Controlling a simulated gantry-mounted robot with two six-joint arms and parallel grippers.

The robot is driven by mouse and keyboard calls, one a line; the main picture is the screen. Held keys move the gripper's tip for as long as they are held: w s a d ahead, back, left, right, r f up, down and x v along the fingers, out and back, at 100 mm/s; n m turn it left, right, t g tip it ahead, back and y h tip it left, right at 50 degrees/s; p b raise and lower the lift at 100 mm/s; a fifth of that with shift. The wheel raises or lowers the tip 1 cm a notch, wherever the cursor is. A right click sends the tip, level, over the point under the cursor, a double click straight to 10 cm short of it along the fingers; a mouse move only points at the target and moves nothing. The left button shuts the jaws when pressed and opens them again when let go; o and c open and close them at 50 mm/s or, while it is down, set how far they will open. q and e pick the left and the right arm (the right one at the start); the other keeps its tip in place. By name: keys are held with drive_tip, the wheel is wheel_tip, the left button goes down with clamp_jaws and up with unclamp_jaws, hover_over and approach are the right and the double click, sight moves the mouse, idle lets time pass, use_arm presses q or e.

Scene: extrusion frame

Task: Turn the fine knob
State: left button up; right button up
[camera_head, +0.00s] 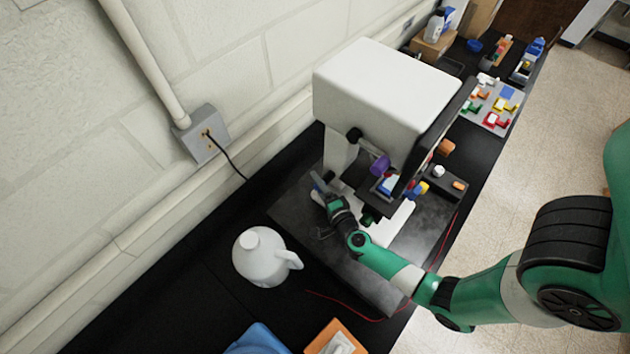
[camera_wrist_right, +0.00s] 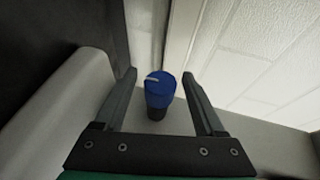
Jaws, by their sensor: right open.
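The blue knob (camera_wrist_right: 158,90) has a pale mark on its top and a dark base, in the right wrist view. It stands between the two fingers of my right gripper (camera_wrist_right: 160,82), with a gap on each side. In the head view my right gripper (camera_head: 322,184) is low beside the left side of the white machine (camera_head: 372,90). It is open and holds nothing. The blue knob is not clearly seen in the head view. My left gripper is not in view.
A purple knob (camera_head: 380,165) and a black knob (camera_head: 355,135) stick out of the machine near my right gripper. A white jug (camera_head: 262,257) stands on the black bench to the left. A wall outlet box (camera_head: 202,134) has a cable running down.

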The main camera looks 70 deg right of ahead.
drive_tip(key=shift+x, duration=1.15)
clamp_jaws()
